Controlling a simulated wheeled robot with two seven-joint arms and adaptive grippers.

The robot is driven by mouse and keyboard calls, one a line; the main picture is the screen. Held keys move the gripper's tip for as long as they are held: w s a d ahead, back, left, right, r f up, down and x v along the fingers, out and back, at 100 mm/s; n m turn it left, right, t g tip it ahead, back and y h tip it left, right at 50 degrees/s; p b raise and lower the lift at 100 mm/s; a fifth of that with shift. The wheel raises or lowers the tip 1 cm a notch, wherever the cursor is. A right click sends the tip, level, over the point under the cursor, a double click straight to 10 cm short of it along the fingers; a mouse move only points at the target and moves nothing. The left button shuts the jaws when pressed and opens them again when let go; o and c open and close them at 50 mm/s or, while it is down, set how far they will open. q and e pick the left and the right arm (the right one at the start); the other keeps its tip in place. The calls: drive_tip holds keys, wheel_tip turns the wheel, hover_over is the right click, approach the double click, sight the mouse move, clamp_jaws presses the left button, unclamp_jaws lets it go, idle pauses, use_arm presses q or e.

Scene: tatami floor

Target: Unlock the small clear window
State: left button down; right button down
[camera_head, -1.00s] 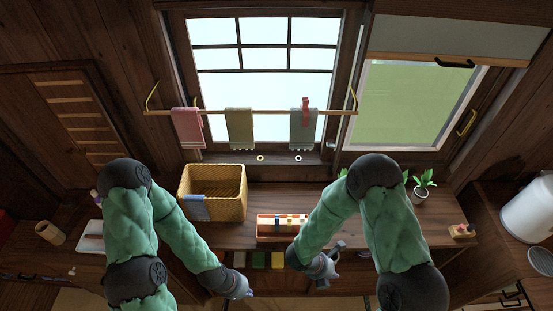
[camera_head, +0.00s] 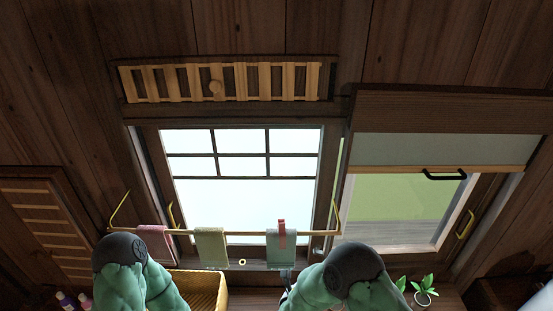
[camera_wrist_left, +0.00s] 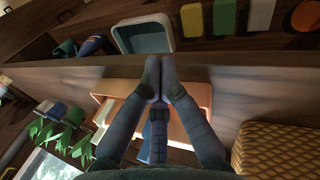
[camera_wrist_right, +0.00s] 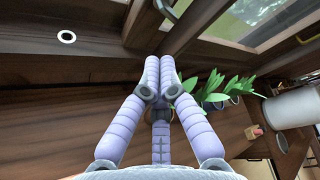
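The small clear window (camera_head: 390,205) is at the right in the head view, with green showing through its glass and a blind over its upper part. A gold handle (camera_head: 465,224) is on its right side. A small silver fitting (camera_head: 318,253) sits low on the post between the two windows. In the right wrist view the window glass (camera_wrist_right: 243,18) is at the top. My right gripper (camera_wrist_right: 160,82) has its fingertips together, apparently empty, below the window frame. My left gripper (camera_wrist_left: 160,80) also has its fingertips together above an orange box, apparently empty; the head view does not show it.
A towel rail (camera_head: 240,233) with several towels crosses the larger paned window. A wicker basket (camera_head: 208,285) stands below. Potted plants (camera_head: 424,290) stand under the right window and show beyond my right fingers.

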drive_tip(key=b, duration=0.1)
approach(311, 248)
drive_tip(key=w+d+f, duration=0.2)
drive_tip(key=shift+w+r+b, duration=0.15)
drive_tip(key=shift+w, duration=0.35)
drive_tip(key=shift+w+r+b, duration=0.15)
drive_tip(key=shift+w+r, duration=0.05)
drive_tip(key=shift+w, duration=0.3)
